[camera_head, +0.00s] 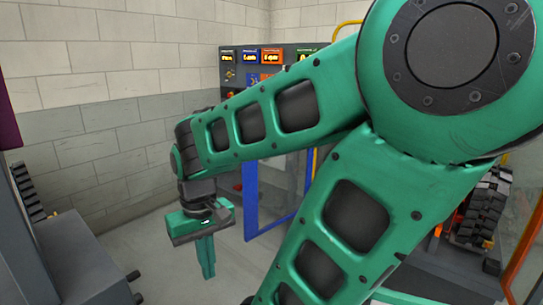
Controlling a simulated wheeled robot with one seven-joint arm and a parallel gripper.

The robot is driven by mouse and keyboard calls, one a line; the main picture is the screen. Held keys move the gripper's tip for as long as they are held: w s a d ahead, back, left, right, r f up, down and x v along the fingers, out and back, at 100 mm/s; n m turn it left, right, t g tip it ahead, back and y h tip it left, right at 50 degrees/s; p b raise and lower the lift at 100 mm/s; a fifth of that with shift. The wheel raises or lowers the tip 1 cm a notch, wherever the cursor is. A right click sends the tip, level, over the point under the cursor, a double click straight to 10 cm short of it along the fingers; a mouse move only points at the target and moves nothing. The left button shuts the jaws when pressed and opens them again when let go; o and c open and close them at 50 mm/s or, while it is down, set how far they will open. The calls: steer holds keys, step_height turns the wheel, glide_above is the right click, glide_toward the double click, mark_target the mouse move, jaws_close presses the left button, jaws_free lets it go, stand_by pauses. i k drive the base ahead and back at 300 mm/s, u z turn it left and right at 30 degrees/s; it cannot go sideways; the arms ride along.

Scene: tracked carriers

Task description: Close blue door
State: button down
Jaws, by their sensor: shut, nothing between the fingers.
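The blue door (249,200) is a blue-framed panel with a clear pane (278,186). It stands behind my arm, near the middle of the view, and its lower edge is close to the floor. My arm hides its upper part and the right part, so I cannot tell how far it stands open. My gripper (206,272) hangs pointing down to the left of the door, with its fingers shut together and empty. It appears apart from the door in the picture.
A dark control panel (238,58) with coloured labels stands at the back wall. Grey machinery (72,262) is at the lower left. An orange-framed pane (524,245) and black tracks (482,212) are at the right. Bare floor (150,245) lies left of my gripper.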

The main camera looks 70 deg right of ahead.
mark_target(249, 170)
steer(key=z, duration=1.75)
steer(key=i, duration=1.65)
steer(key=z, duration=0.05)
